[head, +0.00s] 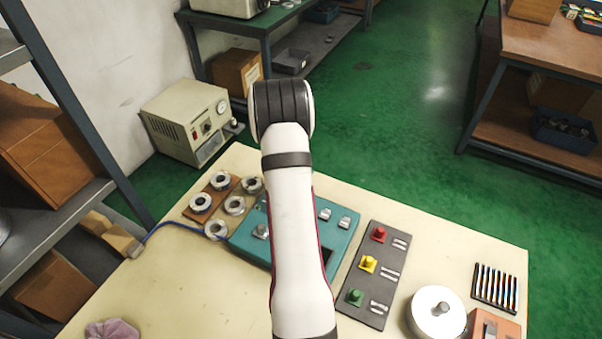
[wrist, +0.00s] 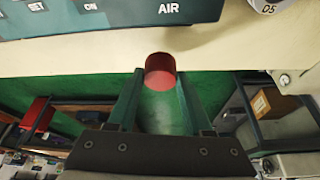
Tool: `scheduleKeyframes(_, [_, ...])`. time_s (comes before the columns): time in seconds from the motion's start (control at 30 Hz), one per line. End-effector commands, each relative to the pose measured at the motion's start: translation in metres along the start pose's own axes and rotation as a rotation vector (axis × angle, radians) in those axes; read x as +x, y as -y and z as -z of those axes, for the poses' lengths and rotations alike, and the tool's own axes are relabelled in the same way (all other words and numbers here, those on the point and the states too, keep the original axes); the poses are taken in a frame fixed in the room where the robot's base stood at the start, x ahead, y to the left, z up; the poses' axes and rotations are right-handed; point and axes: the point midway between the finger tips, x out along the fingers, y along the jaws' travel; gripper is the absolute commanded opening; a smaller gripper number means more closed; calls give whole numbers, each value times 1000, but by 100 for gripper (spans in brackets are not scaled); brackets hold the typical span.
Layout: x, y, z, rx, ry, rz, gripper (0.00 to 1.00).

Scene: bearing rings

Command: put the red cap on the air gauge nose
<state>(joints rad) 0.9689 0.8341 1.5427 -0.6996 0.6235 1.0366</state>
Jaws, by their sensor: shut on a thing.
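My gripper (wrist: 160,75) is shut on a red cap (wrist: 160,70), a short round piece held between the fingertips in the wrist view. In the head view my own arm hides the gripper and the held cap. The air gauge is a teal box (head: 340,242) on the bench, partly behind my arm, with small silver parts on top. Its front, lettered SET, ON and AIR, shows along the top of the wrist view (wrist: 110,20), apart from the cap. I cannot make out which part is the nose.
Bearing rings (head: 201,203) lie left of the gauge, some on a brown board. A grey panel (head: 372,280) with red, yellow and green pieces lies to its right. The bench's front left is mostly clear.

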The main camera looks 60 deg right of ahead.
Motion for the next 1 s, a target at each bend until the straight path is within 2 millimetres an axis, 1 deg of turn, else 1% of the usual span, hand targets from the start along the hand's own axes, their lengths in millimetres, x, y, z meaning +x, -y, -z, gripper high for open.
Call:
scheduleKeyframes(0.03, [-6,-11,4,2,-1,-1,0])
scheduleKeyframes(0.17, [-21,-40,14,4,-1,0,0])
scheduleKeyframes(0.3, [-39,-74,25,5,-2,0,0])
scheduleKeyframes(0.4, [-49,-95,31,4,-1,0,0])
scheduleKeyframes(0.5, [-56,-108,36,1,-1,0,0])
scheduleKeyframes(0.57, [-59,-111,34,0,1,0,0])
scheduleKeyframes(0.6, [-62,-108,31,-2,3,1,0])
scheduleKeyframes(0.67, [-68,-101,21,-5,8,2,0])
scheduleKeyframes(0.77, [-83,-79,-9,-10,18,5,0])
scheduleKeyframes(0.87, [-101,-57,-49,-13,26,3,0])
scheduleKeyframes(0.9, [-110,-50,-66,-14,27,2,0])
scheduleKeyframes(0.97, [-122,-41,-92,-15,25,1,0])
scheduleKeyframes(1.0, [-131,-37,-109,-15,22,1,0])
